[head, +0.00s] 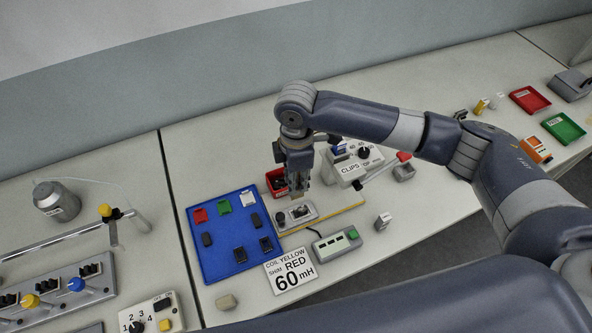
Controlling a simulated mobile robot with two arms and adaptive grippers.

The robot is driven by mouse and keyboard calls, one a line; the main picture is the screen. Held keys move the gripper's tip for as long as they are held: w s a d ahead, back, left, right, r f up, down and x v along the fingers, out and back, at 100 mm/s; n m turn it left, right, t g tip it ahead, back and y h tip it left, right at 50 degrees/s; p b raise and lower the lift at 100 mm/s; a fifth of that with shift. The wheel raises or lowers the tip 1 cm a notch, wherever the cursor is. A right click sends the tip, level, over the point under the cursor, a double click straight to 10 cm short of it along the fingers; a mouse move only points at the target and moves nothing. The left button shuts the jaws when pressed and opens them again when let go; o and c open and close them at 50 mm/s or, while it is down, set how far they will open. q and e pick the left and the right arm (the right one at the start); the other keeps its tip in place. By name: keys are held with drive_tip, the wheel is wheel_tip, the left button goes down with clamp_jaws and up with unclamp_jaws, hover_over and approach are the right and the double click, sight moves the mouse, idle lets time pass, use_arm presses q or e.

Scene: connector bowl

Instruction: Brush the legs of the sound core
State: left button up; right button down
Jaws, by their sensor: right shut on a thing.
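My right gripper (298,190) points down above a small grey fixture (312,214) right of the blue tray. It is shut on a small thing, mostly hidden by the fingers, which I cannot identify. A dark piece (300,212) sits in the fixture below the fingertips. I cannot tell whether they touch. Several dark core pieces lie on the blue tray (216,268), among them one at the left (207,239) and one at the lower middle (240,254). I cannot tell which core is the sound one. No brush can be made out. My left gripper is out of view.
A red bin (270,176) and a white CLIPS box (345,176) stand close behind the gripper. A small grey block (382,221) stands right. The table's right front is clear.

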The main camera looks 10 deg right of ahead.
sight(297, 195)
idle(0.4)
drive_tip(key=shift+f, duration=0.3)
drive_tip(key=shift+f+b, duration=0.4)
drive_tip(key=shift+f, duration=0.15)
drive_tip(key=shift+f+b, duration=1.1)
drive_tip(key=shift+f, duration=1.9)
drive_tip(key=shift+f, duration=0.7)
drive_tip(key=shift+d, duration=0.3)
